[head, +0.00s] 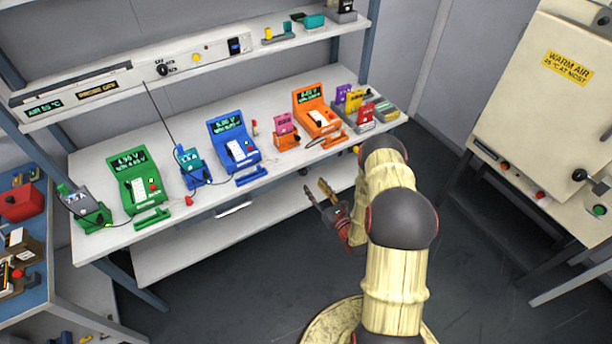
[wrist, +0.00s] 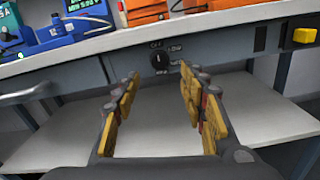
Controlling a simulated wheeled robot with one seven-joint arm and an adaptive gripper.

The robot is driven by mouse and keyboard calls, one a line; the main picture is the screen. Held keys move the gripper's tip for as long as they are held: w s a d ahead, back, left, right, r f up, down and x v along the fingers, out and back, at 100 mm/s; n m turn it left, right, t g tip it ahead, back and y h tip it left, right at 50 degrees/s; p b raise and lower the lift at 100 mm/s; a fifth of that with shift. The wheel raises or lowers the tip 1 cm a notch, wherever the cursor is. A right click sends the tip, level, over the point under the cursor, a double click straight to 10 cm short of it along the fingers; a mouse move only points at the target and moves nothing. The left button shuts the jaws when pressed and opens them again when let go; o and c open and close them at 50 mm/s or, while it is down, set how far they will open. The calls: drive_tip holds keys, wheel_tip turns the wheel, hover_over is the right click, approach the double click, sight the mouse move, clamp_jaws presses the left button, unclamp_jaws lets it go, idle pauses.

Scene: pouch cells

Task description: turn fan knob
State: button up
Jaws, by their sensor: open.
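A round black knob (wrist: 159,61) sits on the grey front panel under the bench edge in the wrist view. Small lettering surrounds it; I can make out what looks like OFF above it and LOW at upper right. A pale mark on the knob points roughly up. My gripper (wrist: 158,77) is open and empty, with the knob framed between its yellow-padded fingers. The fingertips appear short of the panel, apart from the knob.
The bench top (head: 215,203) overhangs the panel and holds green, blue and orange testers. A yellow button (wrist: 304,36) is right of the knob. A lower shelf (wrist: 255,112) lies beneath. Another black knob (head: 162,69) is on the upper strip. A warm-air cabinet (head: 560,100) stands right.

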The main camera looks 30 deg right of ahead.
sight(305, 174)
drive_tip(key=w+b, duration=0.1)
drive_tip(key=w, duration=0.6)
drive_tip(key=shift+w+a, duration=0.15)
drive_tip(key=shift+w, duration=0.1)
drive_tip(key=shift+c, duration=0.2)
clamp_jaws()
